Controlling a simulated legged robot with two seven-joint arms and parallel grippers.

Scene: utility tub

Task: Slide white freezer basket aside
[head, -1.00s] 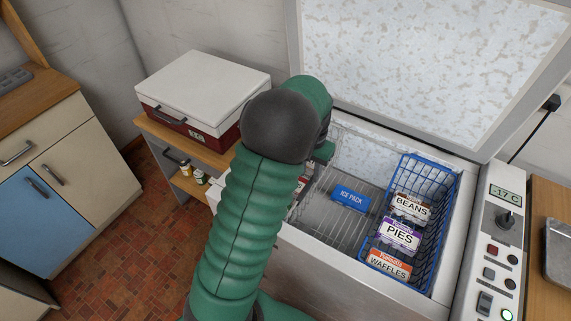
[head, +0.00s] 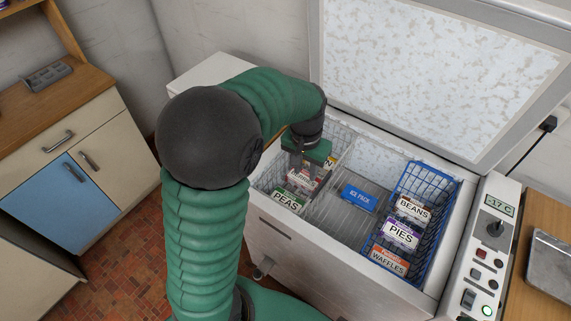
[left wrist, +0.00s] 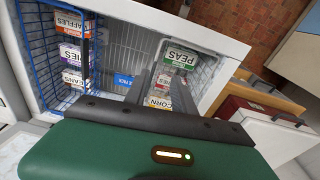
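The white freezer basket (head: 340,143) stands at the left end of the open chest freezer. It holds a peas pack (head: 287,200), a red-labelled pack (head: 303,179) and a corn pack. In the left wrist view the basket's wire side (left wrist: 204,70) shows beside the peas pack (left wrist: 179,57) and corn pack (left wrist: 158,102). My left gripper (head: 306,168) points down over the basket. Its fingers (left wrist: 160,72) look apart, near the basket's inner rim; I cannot tell whether they touch it. My right gripper is not in view.
A blue wire basket (head: 432,185) with beans, pies and waffles stands at the freezer's right end. A blue ice pack (head: 357,198) lies between the baskets on the bare floor rack. The raised lid (head: 440,70) stands behind; the control panel (head: 487,250) is at right.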

